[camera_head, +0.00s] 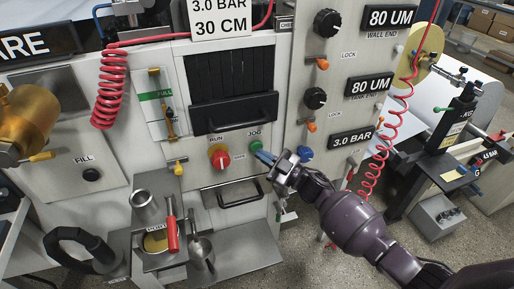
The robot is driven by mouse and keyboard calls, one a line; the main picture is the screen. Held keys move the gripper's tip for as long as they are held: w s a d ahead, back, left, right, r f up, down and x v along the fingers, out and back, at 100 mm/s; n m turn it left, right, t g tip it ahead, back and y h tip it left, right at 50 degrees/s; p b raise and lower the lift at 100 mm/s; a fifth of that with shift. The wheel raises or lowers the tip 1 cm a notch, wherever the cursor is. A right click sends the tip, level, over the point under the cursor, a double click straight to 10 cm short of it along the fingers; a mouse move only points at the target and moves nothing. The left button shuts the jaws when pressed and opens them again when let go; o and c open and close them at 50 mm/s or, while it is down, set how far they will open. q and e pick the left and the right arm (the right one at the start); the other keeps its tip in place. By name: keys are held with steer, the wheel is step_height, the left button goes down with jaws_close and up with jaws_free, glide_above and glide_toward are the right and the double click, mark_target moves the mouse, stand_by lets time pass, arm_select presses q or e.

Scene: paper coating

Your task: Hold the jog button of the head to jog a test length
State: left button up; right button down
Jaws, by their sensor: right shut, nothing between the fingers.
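The jog button (256,146) is a small round button under the JOG label on the white front panel of the head, to the right of the red RUN knob (220,160). My right gripper (266,158) is at the panel just below and right of the button, its tips pointing up and left. Its fingers are shut with nothing between them. The tips are close to the button and partly cover that area; whether they touch it I cannot tell. My left gripper is not in view.
A drawer handle (240,199) is below the button. An orange lever (312,127) and a blue knob (305,153) are to the right. A red coiled hose (376,165) hangs behind my right arm. A shelf with a steel cup (145,206) stands at lower left.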

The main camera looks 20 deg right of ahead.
steer(key=shift+w, duration=0.15)
steer(key=shift+w, duration=0.25)
steer(key=shift+w+b, duration=0.3)
steer(key=shift+w, duration=0.2)
stand_by(0.8)
steer(key=shift+s, duration=0.15)
stand_by(3.9)
steer(key=shift+s+p, duration=0.5)
steer(key=shift+s, duration=0.3)
